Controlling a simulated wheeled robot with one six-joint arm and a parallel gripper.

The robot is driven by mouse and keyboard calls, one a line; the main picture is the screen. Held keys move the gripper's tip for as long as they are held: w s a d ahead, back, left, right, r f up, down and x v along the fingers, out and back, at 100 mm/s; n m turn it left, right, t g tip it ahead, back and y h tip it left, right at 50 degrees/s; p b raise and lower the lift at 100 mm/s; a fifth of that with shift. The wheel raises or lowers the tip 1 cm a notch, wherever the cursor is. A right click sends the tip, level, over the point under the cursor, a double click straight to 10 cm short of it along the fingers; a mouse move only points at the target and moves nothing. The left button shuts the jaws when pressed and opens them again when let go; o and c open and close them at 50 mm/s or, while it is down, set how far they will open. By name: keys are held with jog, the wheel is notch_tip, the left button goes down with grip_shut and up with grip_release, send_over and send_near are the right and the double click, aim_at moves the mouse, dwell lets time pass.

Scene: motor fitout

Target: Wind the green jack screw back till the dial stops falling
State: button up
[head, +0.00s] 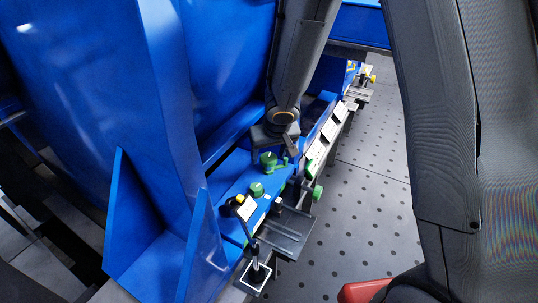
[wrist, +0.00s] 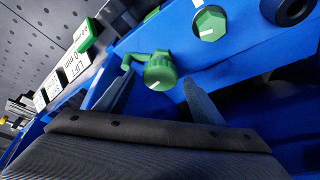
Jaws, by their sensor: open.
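A green knob with a white line on top (wrist: 160,73) and a green side arm stands on the blue motor foot. It also shows in the head view (head: 268,159). My gripper (wrist: 158,78) is open, with one finger on each side of this knob; I cannot tell whether they touch it. Another green knob (head: 317,192) sticks out at the base's side. A dial-like part with a yellow top (head: 239,201) is on a stand; its reading is not legible.
The stand's square base (head: 257,276) is at the front, beside a grey plate (head: 288,229). White label plates (head: 318,150) line the rail. The large blue motor housing (head: 215,75) rises close behind my gripper.

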jog(key=c, duration=1.1)
jog(key=shift+o, duration=0.3)
jog(key=shift+n+p, duration=0.3)
jog(key=shift+p, duration=0.1)
jog(key=n+p, duration=0.1)
jog(key=p, duration=0.2)
jog(key=shift+s+d+r+n+y, duration=0.1)
jog(key=shift+n+y, duration=0.3)
jog(key=n+p, duration=0.1)
jog(key=p, duration=0.3)
jog(key=shift+r+n+g+y, duration=0.15)
jog(key=shift+n+g+y, duration=0.15)
jog(key=shift+n+g, duration=0.1)
jog(key=n+p, duration=0.2)
jog(key=p, duration=0.5)
jog(key=shift+y, duration=0.4)
jog(key=shift+w+n+p, duration=0.2)
jog(key=shift+n+p, duration=0.1)
jog(key=shift+p, duration=0.85)
jog(key=shift+w+f+n+g+p, duration=0.15)
jog(key=shift+n+g+p, duration=0.35)
jog(key=shift+p, duration=1)
